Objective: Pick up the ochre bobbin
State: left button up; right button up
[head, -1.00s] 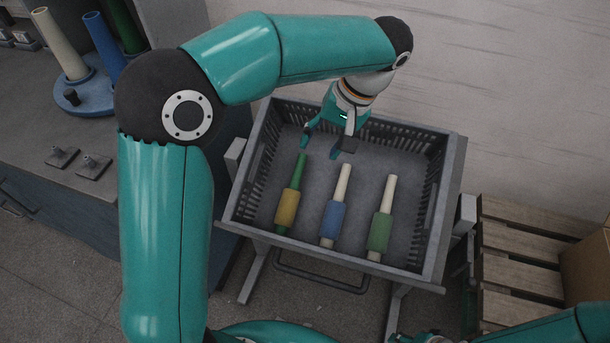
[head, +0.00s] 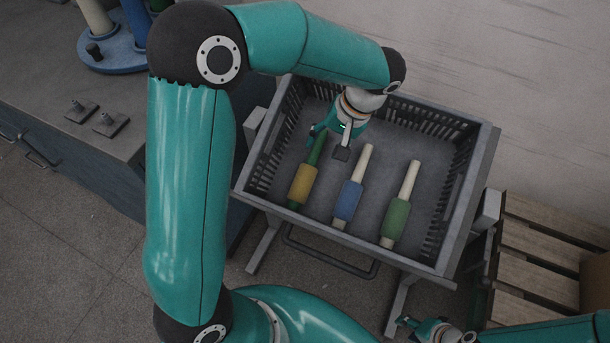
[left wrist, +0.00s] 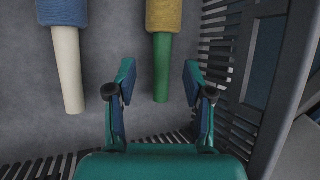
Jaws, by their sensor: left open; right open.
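The ochre bobbin (head: 302,184) lies in the grey crate (head: 350,247), its ochre yarn around a green tube that points toward the back. It also shows in the left wrist view (left wrist: 164,17), the green tube end reaching between my fingertips. My left gripper (head: 329,143) is open above the crate, close to the green tube end; in the left wrist view (left wrist: 157,72) its fingers stand on either side of the tube, without visible contact. My right gripper (head: 427,327) is at the bottom of the head view, outside the crate, open and holding nothing visible.
A blue bobbin (head: 348,200) and a green bobbin (head: 395,219) on pale tubes lie to the right in the same crate. The slatted crate walls stand close around. A wooden pallet (head: 530,248) is at right, a grey bench (head: 50,90) at left.

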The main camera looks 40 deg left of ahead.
aim_at(315, 158)
pick_arm(q)
jog(key=x, duration=0.5)
jog(key=shift+s, duration=0.2)
grip_shut()
